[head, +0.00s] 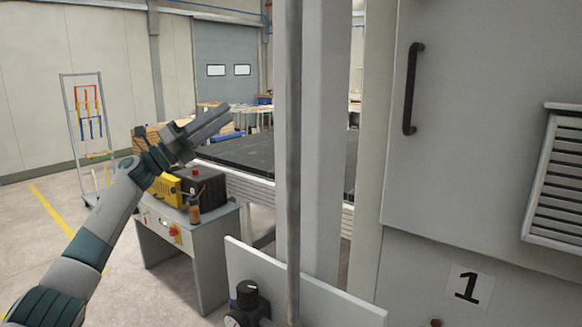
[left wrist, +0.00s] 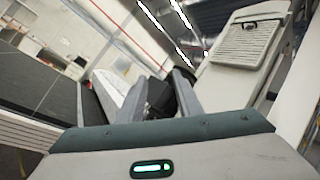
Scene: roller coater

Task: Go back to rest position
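My left arm comes in from the lower left of the head view. Its gripper (head: 213,124) is raised in the air, in the line of sight above the small control cabinet, and points up and to the right. In the left wrist view the two fingers (left wrist: 150,92) stand apart, with a gap between them. A dark shape (left wrist: 160,98) shows in that gap. I see nothing clearly held. My right gripper is in neither view.
A control cabinet (head: 170,240) carries a yellow and black device (head: 185,188) and a small brown bottle (head: 194,210). A dark conveyor bed (head: 250,152) lies behind. A post (head: 310,140) and large grey machine (head: 465,130) fill the right. Open floor (head: 40,240) lies left.

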